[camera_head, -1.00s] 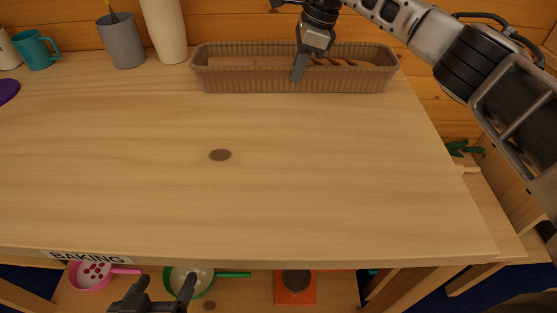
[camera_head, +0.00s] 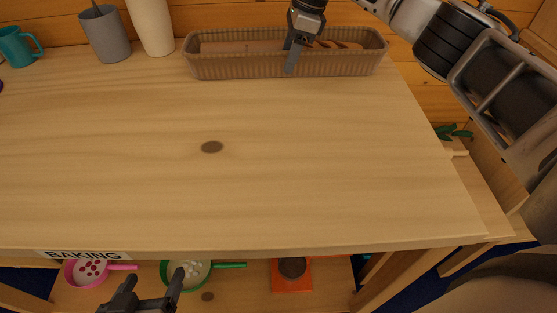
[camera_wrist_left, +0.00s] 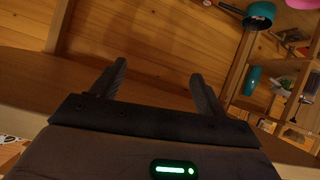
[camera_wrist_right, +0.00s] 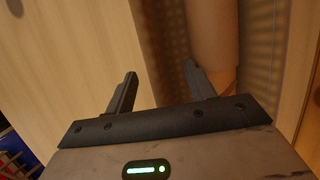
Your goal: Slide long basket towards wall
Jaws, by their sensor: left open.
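The long ribbed brown basket (camera_head: 235,69) stands on the wooden table at its back right, close to the plank wall (camera_head: 230,13). My right gripper (camera_head: 291,58) is at the basket's front side. One finger hangs outside the front wall; the other is hidden in the head view. In the right wrist view the fingers (camera_wrist_right: 160,85) are apart, with the basket's side (camera_wrist_right: 160,40) between or below them; I cannot tell if they press on it. My left gripper (camera_head: 152,291) is open and empty, low in front of the table.
A rolling pin (camera_wrist_right: 213,45) and a twisted brown item (camera_head: 335,45) lie in the basket. A cream vase (camera_head: 151,25), grey cup (camera_head: 106,35) and teal mug (camera_head: 17,47) stand to its left. The table's middle (camera_head: 290,150) is clear. Pans sit on the shelf below.

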